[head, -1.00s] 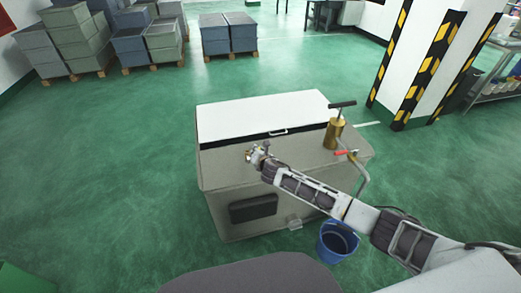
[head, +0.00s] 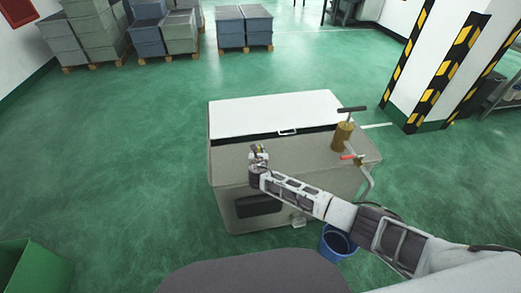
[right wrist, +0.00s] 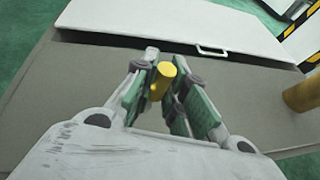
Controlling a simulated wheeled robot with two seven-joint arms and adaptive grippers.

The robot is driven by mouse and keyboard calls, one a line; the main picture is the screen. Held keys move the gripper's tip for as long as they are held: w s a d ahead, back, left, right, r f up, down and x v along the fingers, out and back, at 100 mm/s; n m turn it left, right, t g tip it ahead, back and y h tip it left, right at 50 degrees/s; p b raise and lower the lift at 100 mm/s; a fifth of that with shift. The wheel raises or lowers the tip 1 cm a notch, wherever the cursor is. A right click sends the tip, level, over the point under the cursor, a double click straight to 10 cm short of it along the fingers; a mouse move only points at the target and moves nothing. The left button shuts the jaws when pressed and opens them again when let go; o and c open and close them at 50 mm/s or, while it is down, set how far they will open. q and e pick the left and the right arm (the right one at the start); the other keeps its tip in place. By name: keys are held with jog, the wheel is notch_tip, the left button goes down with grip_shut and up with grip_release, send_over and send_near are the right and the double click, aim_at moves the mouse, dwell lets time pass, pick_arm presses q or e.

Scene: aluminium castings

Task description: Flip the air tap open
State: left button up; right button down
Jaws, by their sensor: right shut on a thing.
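My right gripper (head: 259,151) is over the top of the grey-brown box (head: 217,172), in front of its white lid. In the right wrist view its fingers (right wrist: 160,88) are closed around a short yellow cylindrical piece (right wrist: 166,69), whose rounded end sticks out between the fingertips. This piece seems to be the air tap's handle, but the fingers hide its lower part and any tap body. I cannot tell how far it is turned. My left gripper is not in view.
A brass cylinder (head: 342,137) with a black T-handle stands at the box's right. Beside it is a bent pipe (head: 368,182) with a red lever (head: 347,157). The white lid (head: 270,112) has a handle (head: 287,132). A blue bucket (head: 336,244) stands below my right arm.

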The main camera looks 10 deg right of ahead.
jog(key=shift+a+f, duration=0.1)
jog(key=shift+a, duration=0.15)
jog(key=shift+s+n+h, duration=0.1)
jog(key=shift+n+h, duration=0.2)
jog(key=c, duration=1.4)
grip_release()
jog(key=shift+c, duration=0.2)
jog(key=v, duration=1.2)
jog(key=shift+f, duration=0.1)
